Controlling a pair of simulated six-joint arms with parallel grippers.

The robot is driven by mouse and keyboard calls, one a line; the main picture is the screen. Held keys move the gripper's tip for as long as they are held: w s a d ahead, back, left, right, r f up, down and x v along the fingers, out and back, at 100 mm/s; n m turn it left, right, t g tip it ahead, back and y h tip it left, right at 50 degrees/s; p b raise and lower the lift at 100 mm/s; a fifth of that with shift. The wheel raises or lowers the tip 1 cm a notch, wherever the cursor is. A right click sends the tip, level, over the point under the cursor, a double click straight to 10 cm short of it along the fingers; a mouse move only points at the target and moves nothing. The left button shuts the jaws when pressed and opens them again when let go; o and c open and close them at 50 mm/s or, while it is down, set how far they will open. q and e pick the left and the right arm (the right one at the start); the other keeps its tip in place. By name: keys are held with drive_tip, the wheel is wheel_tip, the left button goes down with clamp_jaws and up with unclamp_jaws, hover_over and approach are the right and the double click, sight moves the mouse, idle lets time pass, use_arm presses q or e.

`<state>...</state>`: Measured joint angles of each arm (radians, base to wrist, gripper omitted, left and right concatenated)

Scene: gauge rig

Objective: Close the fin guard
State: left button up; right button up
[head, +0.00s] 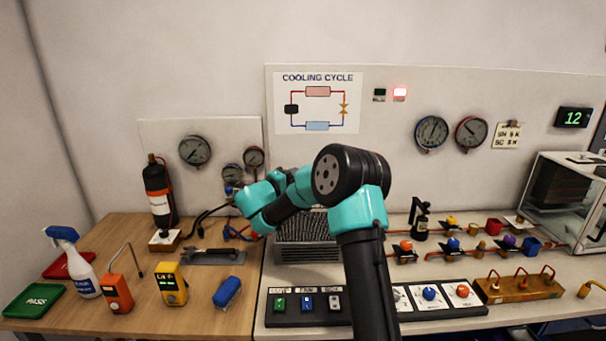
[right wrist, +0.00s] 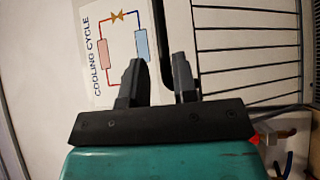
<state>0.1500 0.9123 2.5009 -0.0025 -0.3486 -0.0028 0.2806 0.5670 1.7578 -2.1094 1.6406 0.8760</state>
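In the right wrist view a dark wire frame with several parallel bars (right wrist: 247,50), which looks like the fin guard, stands against the pale panel below the cooling cycle poster. It seems to be upright. In the head view the grey finned block (head: 305,247) sits on the bench at centre, and my arm covers the space just above it. My right gripper (right wrist: 160,72) has its two fingers apart with nothing between them, beside the guard's frame edge. Its fingers cannot be made out in the head view. My left gripper is not in view.
A switch box (head: 307,304) sits in front of the finned block. Valves and coloured knobs (head: 453,243) fill the right bench. A spray bottle (head: 75,262) and a yellow meter (head: 171,284) stand on the left.

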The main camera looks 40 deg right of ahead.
drive_tip(key=a, duration=1.2)
drive_tip(key=shift+a+f, duration=0.35)
drive_tip(key=shift+f, duration=0.1)
drive_tip(key=shift+s, duration=0.1)
